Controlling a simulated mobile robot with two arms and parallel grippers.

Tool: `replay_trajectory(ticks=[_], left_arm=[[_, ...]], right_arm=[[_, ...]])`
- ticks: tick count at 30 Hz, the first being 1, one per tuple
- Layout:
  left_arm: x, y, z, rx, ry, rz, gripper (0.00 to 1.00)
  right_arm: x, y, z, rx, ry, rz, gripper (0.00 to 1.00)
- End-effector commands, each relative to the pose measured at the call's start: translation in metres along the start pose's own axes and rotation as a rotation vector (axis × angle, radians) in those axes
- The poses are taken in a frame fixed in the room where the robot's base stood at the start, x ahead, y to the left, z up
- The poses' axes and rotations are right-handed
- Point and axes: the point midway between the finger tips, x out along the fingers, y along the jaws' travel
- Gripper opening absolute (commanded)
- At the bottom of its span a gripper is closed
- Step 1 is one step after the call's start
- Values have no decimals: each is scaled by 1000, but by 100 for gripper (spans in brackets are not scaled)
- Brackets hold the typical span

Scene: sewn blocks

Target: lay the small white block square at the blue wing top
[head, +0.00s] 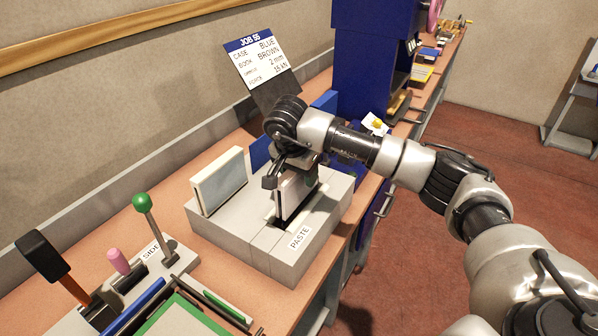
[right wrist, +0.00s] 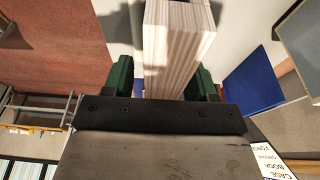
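My right gripper (head: 285,172) is over the grey stand labelled PASTE (head: 243,238). It is shut on a small white block (right wrist: 172,48), whose layered page edges show between the green finger pads in the right wrist view. In the head view this block (head: 297,196) is upright at the stand's slot, its near face in shadow. I cannot tell whether it touches the slot. Blue panels show behind the stand, one left of my wrist (head: 261,153) and one beyond it (head: 326,102). My arm hides what lies between. A blue panel (right wrist: 254,84) also shows in the right wrist view. My left gripper is out of view.
A second pale block (head: 220,181) stands upright on the stand's left part. A job card (head: 262,57) stands behind. A SIDE rack (head: 140,268) with a green-knobbed tool and a hammer (head: 50,264) are front left. A tall blue cabinet (head: 370,60) rises beyond my wrist.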

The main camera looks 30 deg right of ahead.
Motion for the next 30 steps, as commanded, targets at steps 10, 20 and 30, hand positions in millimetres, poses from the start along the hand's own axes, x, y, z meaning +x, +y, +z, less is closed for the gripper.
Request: replay_trajectory(ticks=[10, 20, 30], left_arm=[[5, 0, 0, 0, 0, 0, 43], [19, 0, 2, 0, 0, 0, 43], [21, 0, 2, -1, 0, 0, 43]], right_arm=[[-14, -1, 0, 0, 2, -3, 57], [-79, -1, 0, -1, 2, -4, 57], [-108, 0, 0, 1, 0, 0, 57]])
